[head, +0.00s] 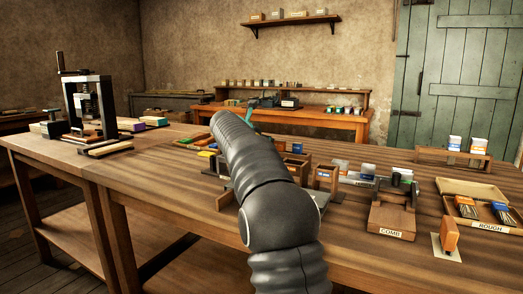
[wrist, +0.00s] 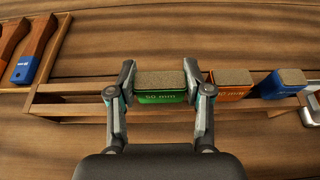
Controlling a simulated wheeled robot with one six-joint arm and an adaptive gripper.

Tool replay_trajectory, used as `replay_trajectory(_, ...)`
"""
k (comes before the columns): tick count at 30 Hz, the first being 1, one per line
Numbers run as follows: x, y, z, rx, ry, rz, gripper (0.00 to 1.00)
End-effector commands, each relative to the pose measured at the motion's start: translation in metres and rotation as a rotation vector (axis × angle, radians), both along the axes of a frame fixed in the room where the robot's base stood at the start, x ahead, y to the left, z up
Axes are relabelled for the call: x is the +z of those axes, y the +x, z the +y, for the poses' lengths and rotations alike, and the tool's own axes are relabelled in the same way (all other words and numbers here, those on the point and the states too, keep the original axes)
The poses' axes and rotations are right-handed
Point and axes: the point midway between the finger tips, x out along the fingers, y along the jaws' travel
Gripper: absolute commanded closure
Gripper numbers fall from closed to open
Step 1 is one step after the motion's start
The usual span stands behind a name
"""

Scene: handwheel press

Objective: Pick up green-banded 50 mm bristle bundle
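The green-banded bristle bundle (wrist: 160,96) stands upright in the middle of the wrist view, tan bristle top up, its green band lettered 50 mm. It stands at a wooden rack, level with its neighbours. My gripper (wrist: 160,78) has one finger on each side of it, with little or no gap; I cannot tell whether both fingers press on it. In the head view my arm hides the gripper and this bundle.
An orange-banded bundle (wrist: 232,92) and a blue-banded bundle (wrist: 285,90) stand to the right in the wrist view. Brush handles (wrist: 28,55) lie at upper left. On the bench, the comb stand (head: 392,215) and the rough box (head: 470,188) are right of my arm.

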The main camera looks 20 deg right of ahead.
Motion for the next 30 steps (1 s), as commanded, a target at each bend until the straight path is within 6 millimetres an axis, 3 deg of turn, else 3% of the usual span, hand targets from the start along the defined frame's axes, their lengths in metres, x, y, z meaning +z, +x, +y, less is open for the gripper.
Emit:
replay_trajectory(3,0.0,0.0,0.0,0.0,0.0,0.0,0.83)
replay_trajectory(17,0.006,0.0,0.0,0.0,-0.001,-0.001,0.83)
replay_trajectory(30,0.05,0.0,0.0,-0.001,0.0,-0.002,0.83)
